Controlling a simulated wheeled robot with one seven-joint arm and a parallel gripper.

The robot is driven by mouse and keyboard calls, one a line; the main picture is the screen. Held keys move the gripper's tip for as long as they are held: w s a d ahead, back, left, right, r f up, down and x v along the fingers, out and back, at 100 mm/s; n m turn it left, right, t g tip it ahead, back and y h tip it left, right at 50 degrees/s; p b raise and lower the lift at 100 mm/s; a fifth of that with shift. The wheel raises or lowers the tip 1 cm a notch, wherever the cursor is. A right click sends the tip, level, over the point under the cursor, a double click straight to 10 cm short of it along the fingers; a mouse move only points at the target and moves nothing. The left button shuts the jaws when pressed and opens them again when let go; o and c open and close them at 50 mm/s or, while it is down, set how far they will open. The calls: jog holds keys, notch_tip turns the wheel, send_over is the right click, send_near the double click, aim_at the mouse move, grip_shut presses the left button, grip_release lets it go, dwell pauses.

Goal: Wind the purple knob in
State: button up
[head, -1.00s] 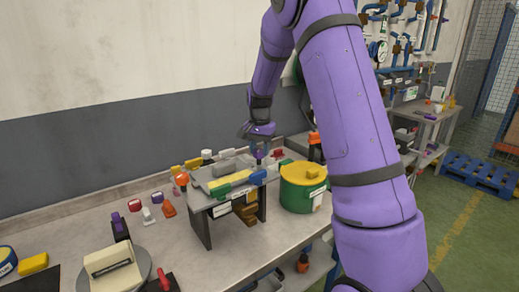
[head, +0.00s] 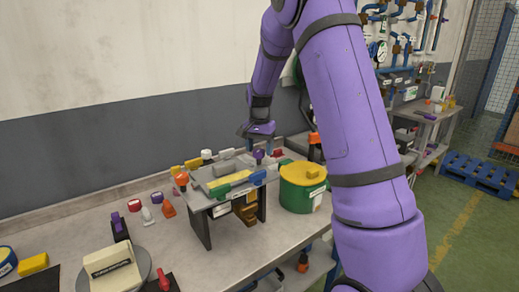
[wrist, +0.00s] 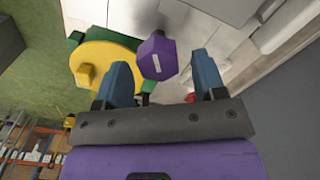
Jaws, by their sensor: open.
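The purple knob (head: 258,154) stands at the back right of the grey raised fixture (head: 205,213) on the bench. In the wrist view the knob (wrist: 157,57) is faceted, with a white mark on its side. My gripper (head: 263,145) is just above the knob in the head view, with its blue fingers apart. In the wrist view my gripper (wrist: 162,76) is open and empty, and the knob shows just beyond and between the fingertips. I see no contact between the fingers and the knob.
A green drum with a yellow lid (head: 302,171) stands right of the fixture. An orange knob (head: 181,179) and a white-topped knob (head: 207,154) rise from the fixture's left part. Several small coloured parts lie on the bench further left.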

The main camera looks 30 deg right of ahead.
aim_at(259, 150)
notch_tip(259, 150, up, 10)
jog(key=shift+r, duration=0.25)
dwell(0.6)
jog(key=s+a+r+n+t, duration=0.1)
jog(key=s+a+r+n, duration=0.3)
jog(key=s, duration=0.5)
jog(key=s+a+r+n+t, duration=0.1)
jog(key=s+a+r+t, duration=0.1)
jog(key=s+a+r, duration=0.5)
jog(key=s+a+f+n+t, duration=0.1)
jog(key=s+a+f+n, duration=0.1)
jog(key=s, duration=0.7)
jog(key=s+a+f+n+t, duration=0.1)
jog(key=s+a+f+n, duration=0.1)
jog(key=s, duration=0.7)
jog(key=shift+s+a+n, duration=0.4)
jog(key=shift+a+n, duration=0.05)
jog(key=shift+n, duration=0.65)
